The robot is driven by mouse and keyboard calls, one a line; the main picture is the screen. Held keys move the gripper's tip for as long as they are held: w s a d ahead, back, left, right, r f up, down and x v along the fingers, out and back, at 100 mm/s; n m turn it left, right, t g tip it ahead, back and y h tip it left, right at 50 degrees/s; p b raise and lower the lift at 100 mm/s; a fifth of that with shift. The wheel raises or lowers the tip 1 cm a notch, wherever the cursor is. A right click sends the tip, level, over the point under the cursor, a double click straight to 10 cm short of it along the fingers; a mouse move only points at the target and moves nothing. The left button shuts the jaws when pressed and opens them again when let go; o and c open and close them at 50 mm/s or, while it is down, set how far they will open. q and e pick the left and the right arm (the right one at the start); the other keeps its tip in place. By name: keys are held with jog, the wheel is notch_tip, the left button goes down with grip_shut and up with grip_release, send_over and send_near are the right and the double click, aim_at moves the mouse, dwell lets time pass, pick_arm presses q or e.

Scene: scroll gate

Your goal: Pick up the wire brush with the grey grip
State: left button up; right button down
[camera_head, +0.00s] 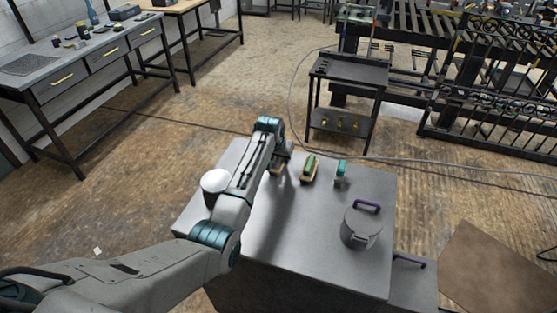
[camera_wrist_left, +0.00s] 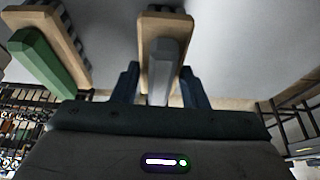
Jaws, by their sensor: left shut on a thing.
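The wire brush with the grey grip (camera_wrist_left: 163,58) has a wooden block and dark bristles. It sits between the fingers of my left gripper (camera_wrist_left: 161,84), which is shut on the grip. In the head view my left gripper (camera_head: 281,158) is over the far edge area of the grey table and hides most of this brush. I cannot tell whether the brush touches the table. A similar wire brush with a green grip (camera_head: 310,168) lies just to the right; it also shows in the left wrist view (camera_wrist_left: 43,62). My right gripper is not in view.
The grey table (camera_head: 305,245) also carries a teal-topped item (camera_head: 341,171), a lidded metal pot (camera_head: 361,227) with a purple handle, and a white round object (camera_head: 214,182) beside my left arm. The table's middle is clear. A dark cart (camera_head: 346,100) stands beyond.

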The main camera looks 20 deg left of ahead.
pick_arm(q)
jog(key=shift+r, duration=0.1)
jog(key=shift+r, duration=0.25)
notch_tip(320, 180, up, 2)
jog(key=shift+w+r+b, duration=0.1)
jog(key=shift+r+b, duration=0.05)
jog(key=shift+b, duration=0.9)
jog(key=s+b, duration=0.1)
jog(key=s, duration=0.4)
jog(key=s+d+r+b, duration=0.1)
jog(key=s, duration=0.4)
jog(key=s+d+r+b, duration=0.1)
jog(key=s, duration=0.5)
jog(key=shift+d, duration=0.1)
